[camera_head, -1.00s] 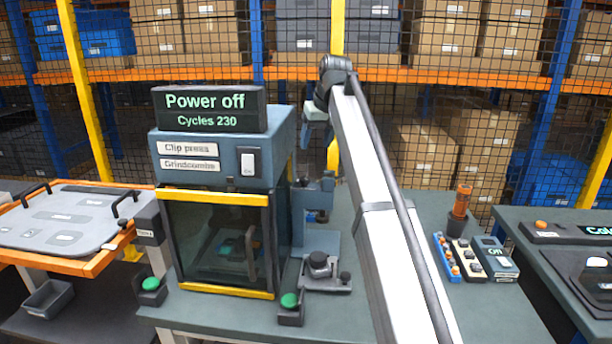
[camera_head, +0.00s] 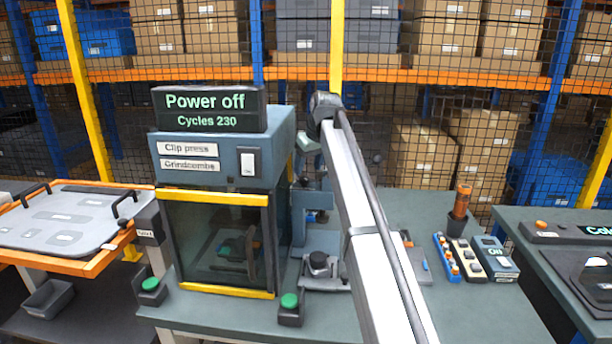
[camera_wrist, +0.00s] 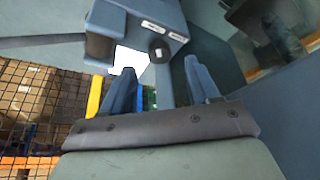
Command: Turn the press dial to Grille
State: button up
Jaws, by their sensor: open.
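The clip press (camera_head: 225,160) stands left of the middle in the head view, with a window front and a "Power off" display (camera_head: 208,108) on top. In the wrist view a blue-grey box (camera_wrist: 130,22) carries a dark round knob (camera_wrist: 158,52), which looks like the press dial. Small white labels sit beside it, too small to read, so its setting cannot be told. My gripper (camera_wrist: 162,82) is open and empty, its two blue fingers spread below the knob in the picture. No contact with the knob is visible. In the head view my fingers cannot be made out beside the press.
A fixture with a dark knob (camera_head: 318,262) stands on the bench right of the press. Green buttons (camera_head: 289,300) flank the press front. Small control boxes (camera_head: 497,258) and an orange-topped item (camera_head: 461,203) stand farther right. Mesh fencing and shelves close off the back.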

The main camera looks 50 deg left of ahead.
aim_at(305, 178)
jog(key=shift+x, duration=2.2)
